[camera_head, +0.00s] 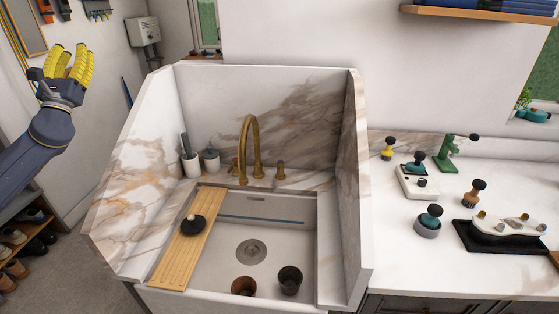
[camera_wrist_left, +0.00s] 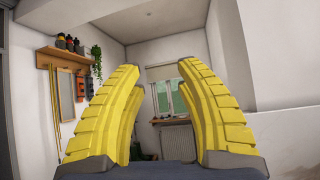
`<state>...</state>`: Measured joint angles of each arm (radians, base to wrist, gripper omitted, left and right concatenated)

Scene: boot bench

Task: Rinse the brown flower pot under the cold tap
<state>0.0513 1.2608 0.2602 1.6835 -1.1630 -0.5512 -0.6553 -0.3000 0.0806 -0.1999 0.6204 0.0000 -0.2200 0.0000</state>
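The brown flower pot (camera_head: 243,286) stands in the sink (camera_head: 225,260), near its front edge. A dark pot (camera_head: 290,281) stands to its right, apart from it. The gold tap (camera_head: 248,150) rises at the back of the sink, with a small gold handle (camera_head: 281,171) on its right and another on its left. My left gripper (camera_head: 68,58) is raised at the upper left, far from the sink and the pots. In the left wrist view its yellow fingers (camera_wrist_left: 160,75) are apart with nothing between them. My right gripper is not in view.
A wooden board (camera_head: 185,255) lies across the sink's left side with a dark round brush (camera_head: 193,225) on it. Tall marble walls (camera_head: 355,190) flank the sink. Brushes and a black tray (camera_head: 490,240) fill the right counter.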

